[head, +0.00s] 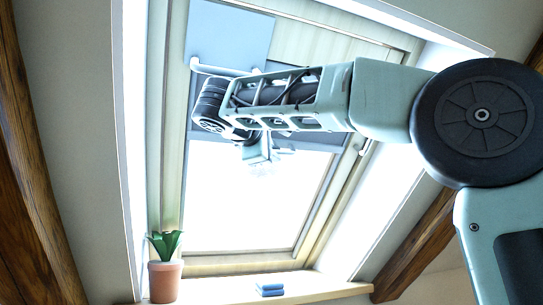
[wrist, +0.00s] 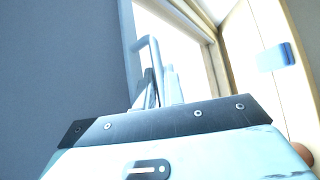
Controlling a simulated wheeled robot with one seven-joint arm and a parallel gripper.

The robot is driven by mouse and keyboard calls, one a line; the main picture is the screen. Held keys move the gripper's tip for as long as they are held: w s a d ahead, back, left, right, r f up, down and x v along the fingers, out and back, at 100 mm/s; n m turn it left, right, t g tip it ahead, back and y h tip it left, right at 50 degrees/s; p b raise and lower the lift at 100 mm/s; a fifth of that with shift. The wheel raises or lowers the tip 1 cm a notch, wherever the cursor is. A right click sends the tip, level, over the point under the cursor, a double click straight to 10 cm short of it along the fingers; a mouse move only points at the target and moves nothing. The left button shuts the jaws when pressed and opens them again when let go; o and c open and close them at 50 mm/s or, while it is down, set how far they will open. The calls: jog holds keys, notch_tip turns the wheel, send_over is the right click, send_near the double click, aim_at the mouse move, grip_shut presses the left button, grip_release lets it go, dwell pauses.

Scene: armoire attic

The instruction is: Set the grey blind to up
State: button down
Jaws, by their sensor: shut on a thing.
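The grey blind (head: 313,135) hangs partway down the roof window, with its lower edge just above the bright glass. Much of it is hidden behind my arm. In the wrist view the grey blind (wrist: 60,75) fills the left side. My gripper (head: 260,155) is at the blind's lower edge. In the wrist view my gripper (wrist: 160,92) is shut on the blind's pale, bent handle (wrist: 146,45). The exact contact is small and partly hidden by the gripper body.
A lighter blue-grey panel (head: 230,38) with a pale bar (head: 208,68) is at the upper left of the window. A potted plant (head: 165,275) and a small blue block (head: 270,289) stand on the sill (head: 318,285). The lower glass is clear.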

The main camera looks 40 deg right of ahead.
jog(key=c, duration=1.8)
grip_release()
jog(key=shift+o, duration=0.2)
jog(key=shift+a, duration=0.1)
jog(key=b+v, duration=0.2)
jog(key=v, duration=0.5)
jog(key=shift+s+a, duration=0.1)
jog(key=shift+s, duration=0.05)
